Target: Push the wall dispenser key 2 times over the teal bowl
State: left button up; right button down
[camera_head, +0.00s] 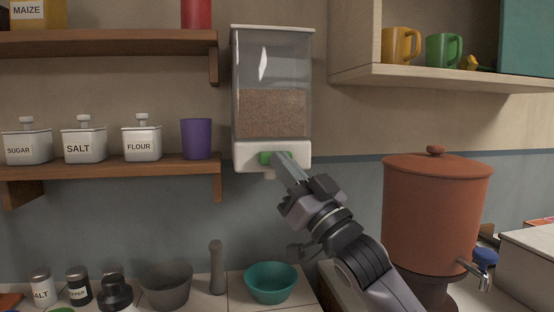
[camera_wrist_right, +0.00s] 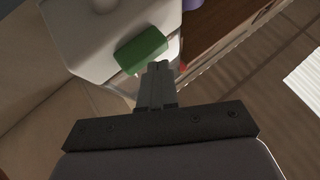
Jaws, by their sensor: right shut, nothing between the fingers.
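The wall dispenser (camera_head: 271,85) hangs on the wall, its clear hopper partly full of brown grains. Its green key (camera_head: 265,158) sits on the front of the white base. My right gripper (camera_head: 284,163) is shut and empty, with its fingertips at the key's right side; I cannot tell whether they touch it. In the right wrist view the green key (camera_wrist_right: 141,50) lies just beyond the shut fingertips (camera_wrist_right: 158,68). The teal bowl (camera_head: 271,284) stands upright on the counter below the dispenser; no grains show in it. My left gripper is out of view.
A grey bowl (camera_head: 166,287) and a grey pestle-like object (camera_head: 217,268) stand left of the teal bowl. A terracotta water pot (camera_head: 437,212) with a tap stands at the right. A shelf with canisters and a purple cup (camera_head: 196,139) is left of the dispenser.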

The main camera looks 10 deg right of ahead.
jog(key=shift+w, duration=0.5)
dwell(0.3)
jog(key=shift+s, duration=0.15)
jog(key=shift+s+p, duration=0.3)
jog(key=shift+s, duration=0.65)
jog(key=s+p, duration=0.1)
jog(key=s, duration=0.4)
dwell(2.7)
